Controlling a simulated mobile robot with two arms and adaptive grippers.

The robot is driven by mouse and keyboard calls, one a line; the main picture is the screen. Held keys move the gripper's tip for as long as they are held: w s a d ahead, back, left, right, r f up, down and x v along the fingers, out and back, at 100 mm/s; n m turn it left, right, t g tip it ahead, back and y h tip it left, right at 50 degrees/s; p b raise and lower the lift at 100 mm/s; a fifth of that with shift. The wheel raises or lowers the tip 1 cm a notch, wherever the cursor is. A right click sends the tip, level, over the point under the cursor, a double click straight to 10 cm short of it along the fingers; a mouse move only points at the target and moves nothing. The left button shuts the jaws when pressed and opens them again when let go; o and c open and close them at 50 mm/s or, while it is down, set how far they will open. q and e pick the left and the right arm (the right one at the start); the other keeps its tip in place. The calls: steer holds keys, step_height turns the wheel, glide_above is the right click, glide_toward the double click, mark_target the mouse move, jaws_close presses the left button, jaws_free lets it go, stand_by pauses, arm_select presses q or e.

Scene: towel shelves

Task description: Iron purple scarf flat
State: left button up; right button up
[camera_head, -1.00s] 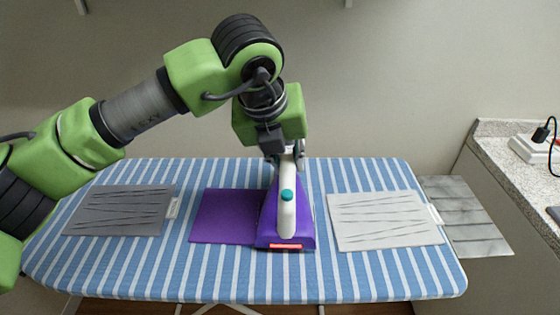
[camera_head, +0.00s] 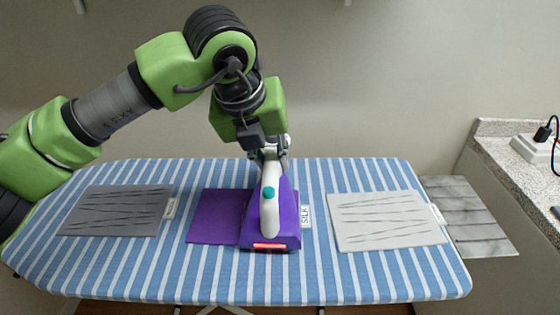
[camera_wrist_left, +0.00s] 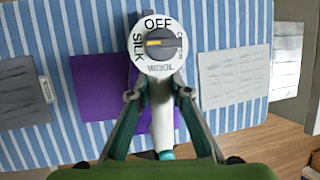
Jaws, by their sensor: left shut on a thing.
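The purple scarf (camera_head: 215,217) lies on the blue-and-white striped ironing board (camera_head: 200,280) and looks smooth where it shows. The purple iron with a white handle (camera_head: 268,215) stands flat over the scarf's right part and hides it. A red light glows at the iron's near end. My left gripper (camera_head: 268,153) is shut on the iron's handle at its far end. In the left wrist view, the iron's dial (camera_wrist_left: 160,43) shows OFF, SILK and WOOL, and its yellow mark points left toward SILK. My right gripper is not in view.
A SILK tag (camera_head: 306,216) sits at the scarf's right edge. A wrinkled dark grey cloth (camera_head: 115,211) lies left, and a wrinkled whitish cloth (camera_head: 386,221) lies right. A counter with a power strip (camera_head: 535,150) is at far right.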

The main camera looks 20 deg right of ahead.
arm_select(q)
steer(key=shift+w+a, duration=0.15)
steer(key=shift+a, duration=0.25)
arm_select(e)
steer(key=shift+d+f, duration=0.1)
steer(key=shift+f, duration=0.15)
arm_select(q)
steer(key=shift+w+a+b, duration=0.25)
steer(key=shift+a+b, duration=0.15)
steer(key=shift+a, duration=0.35)
steer(key=shift+w+a+b, duration=0.25)
steer(key=shift+a+b, duration=0.15)
steer(key=shift+a, duration=0.3)
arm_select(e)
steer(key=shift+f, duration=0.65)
arm_select(q)
steer(key=shift+w+a, duration=0.1)
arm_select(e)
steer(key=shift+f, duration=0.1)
arm_select(q)
steer(key=shift+w+a+r+b, duration=0.1)
steer(key=shift+w+a+b, duration=0.2)
steer(key=shift+a, duration=0.5)
steer(key=shift+w+a+b, duration=0.2)
steer(key=shift+a+b, duration=0.15)
steer(key=shift+a, duration=0.4)
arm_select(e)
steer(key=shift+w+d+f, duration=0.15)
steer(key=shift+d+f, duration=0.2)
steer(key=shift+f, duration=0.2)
